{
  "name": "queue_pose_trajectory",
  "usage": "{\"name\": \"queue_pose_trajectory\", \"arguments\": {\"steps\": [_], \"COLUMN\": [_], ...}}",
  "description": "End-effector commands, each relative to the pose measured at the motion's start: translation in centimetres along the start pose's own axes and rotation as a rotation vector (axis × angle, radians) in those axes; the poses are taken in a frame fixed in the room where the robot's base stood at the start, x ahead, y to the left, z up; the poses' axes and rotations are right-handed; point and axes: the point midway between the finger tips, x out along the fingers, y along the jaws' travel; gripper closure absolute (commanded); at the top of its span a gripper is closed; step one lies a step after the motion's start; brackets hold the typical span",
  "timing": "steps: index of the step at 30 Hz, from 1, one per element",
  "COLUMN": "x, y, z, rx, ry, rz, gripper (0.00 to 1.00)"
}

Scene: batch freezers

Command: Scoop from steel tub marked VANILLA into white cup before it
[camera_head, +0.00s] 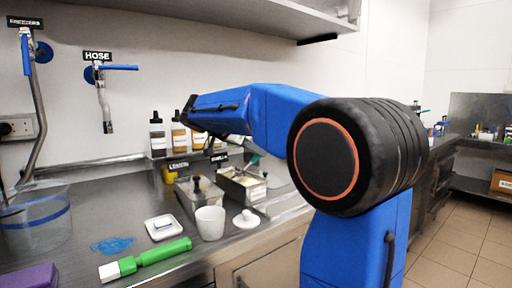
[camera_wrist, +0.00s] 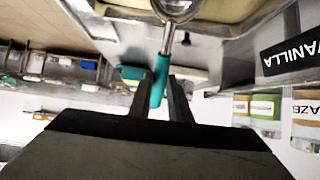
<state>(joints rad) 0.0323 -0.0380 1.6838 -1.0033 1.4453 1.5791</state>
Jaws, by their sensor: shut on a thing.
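My gripper (camera_wrist: 162,88) is shut on the teal handle of a steel scoop (camera_wrist: 175,7). In the wrist view the scoop's bowl is at the top edge, by a tub with pale cream contents; I cannot tell whether it touches them. The sign VANILLA (camera_wrist: 291,52) shows beside that tub, and also behind the tubs in the head view (camera_head: 219,158). The right steel tub (camera_head: 232,189) is open with pale contents. The white cup (camera_head: 209,224) stands upright in front of the tubs.
The left tub (camera_head: 190,203), by the LEMON sign (camera_head: 178,165), has a dark knob on top. A small white piece (camera_head: 246,219) sits right of the cup. Bottles (camera_head: 157,137) stand behind.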

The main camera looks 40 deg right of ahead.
Motion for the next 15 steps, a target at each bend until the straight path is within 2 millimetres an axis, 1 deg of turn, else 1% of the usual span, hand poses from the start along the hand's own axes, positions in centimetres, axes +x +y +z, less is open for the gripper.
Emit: {"name": "queue_pose_trajectory", "arguments": {"steps": [2,8,15], "x": [-0.5,0.6,-0.2], "y": [0.0,0.0,0.0], "z": [0.2,0.1,-1.0], "rx": [0.000,0.004,0.001], "ry": [0.000,-0.105,-0.101], "rz": [-0.002,0.000,0.000], "gripper": [1.00,1.00,1.00]}}
